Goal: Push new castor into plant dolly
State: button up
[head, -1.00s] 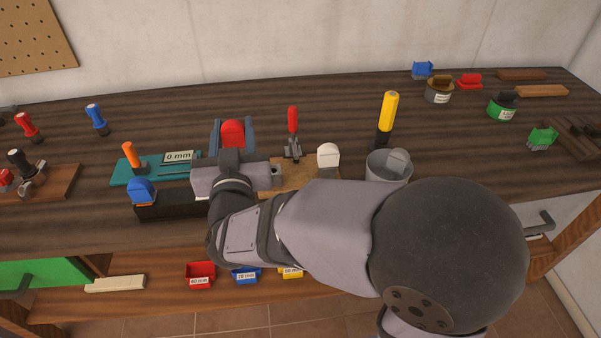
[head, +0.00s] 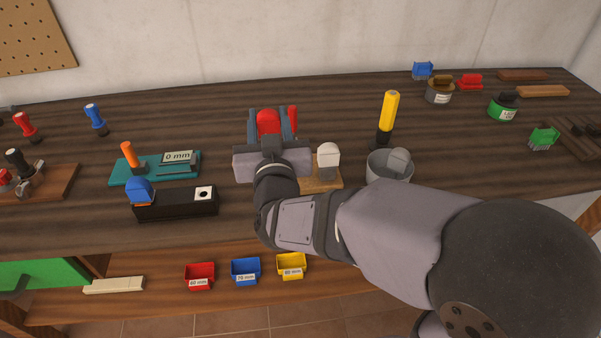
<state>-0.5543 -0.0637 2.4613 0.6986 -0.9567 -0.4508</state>
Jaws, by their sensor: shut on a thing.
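My gripper (head: 269,112) is over the middle of the bench, its fingers pointing away from the camera. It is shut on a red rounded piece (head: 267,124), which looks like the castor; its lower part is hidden. A pale wooden board (head: 323,185), possibly the plant dolly, lies beneath and right of my gripper, partly covered by it. A white rounded piece (head: 328,153) stands at the board's right end. A red clamp handle (head: 293,116) shows just right of the fingers; its base is hidden. I cannot tell whether the held piece touches anything.
Left, a black block (head: 172,208) carries a blue rounded piece (head: 140,188) and a white holed square (head: 204,193). A teal gauge board (head: 128,172) lies behind it. A grey cup (head: 388,173) and yellow-handled tool (head: 388,115) stand right. Red, blue and yellow bins sit below.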

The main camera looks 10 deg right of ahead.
dwell(0.4)
jog(key=shift+f+b, duration=2.15)
jog(key=shift+f, duration=0.25)
jog(key=shift+f, duration=0.2)
jog(key=shift+f+b, duration=0.35)
jog(key=shift+b, duration=0.1)
jog(key=shift+f+b, duration=1.6)
jog(key=shift+f, duration=0.2)
jog(key=o, duration=1.2)
notch_tip(320, 180, up, 10)
jog(key=p, duration=0.2)
jog(key=shift+p, duration=0.35)
